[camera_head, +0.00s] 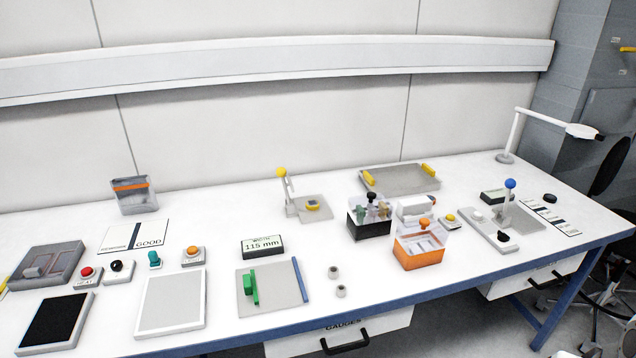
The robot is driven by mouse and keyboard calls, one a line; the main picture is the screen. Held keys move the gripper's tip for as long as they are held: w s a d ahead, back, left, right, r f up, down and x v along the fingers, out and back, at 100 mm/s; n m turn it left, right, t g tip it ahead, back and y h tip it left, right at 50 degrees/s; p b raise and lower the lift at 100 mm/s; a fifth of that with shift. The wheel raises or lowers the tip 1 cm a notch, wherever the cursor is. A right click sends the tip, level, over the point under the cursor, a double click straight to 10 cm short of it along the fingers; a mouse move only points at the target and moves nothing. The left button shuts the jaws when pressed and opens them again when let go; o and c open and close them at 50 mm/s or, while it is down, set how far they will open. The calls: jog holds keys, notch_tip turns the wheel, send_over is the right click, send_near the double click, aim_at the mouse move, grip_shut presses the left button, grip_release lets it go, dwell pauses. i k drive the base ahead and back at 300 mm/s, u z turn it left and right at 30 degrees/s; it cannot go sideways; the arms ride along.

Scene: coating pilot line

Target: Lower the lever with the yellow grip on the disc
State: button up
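The lever with the yellow grip (282,173) stands at the back middle of the bench. Its arm points up, leaning slightly, from a pale upright post at the left edge of a grey base plate (322,216). The yellow grip is raised, apart from the plate and the piece. My gripper is not in view.
A second lever with a blue grip (510,184) stands at the right. A grey tray with yellow handles (402,179) is behind and right. A black box (369,228) and an orange box (421,262) stand to the right. A display reading 115 mm (263,246) lies in front.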

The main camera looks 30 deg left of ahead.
aim_at(281, 172)
jog(key=u, duration=1.55)
jog(key=i, duration=1)
jog(key=z, duration=0.95)
jog(key=k, duration=1.25)
jog(key=u, duration=0.35)
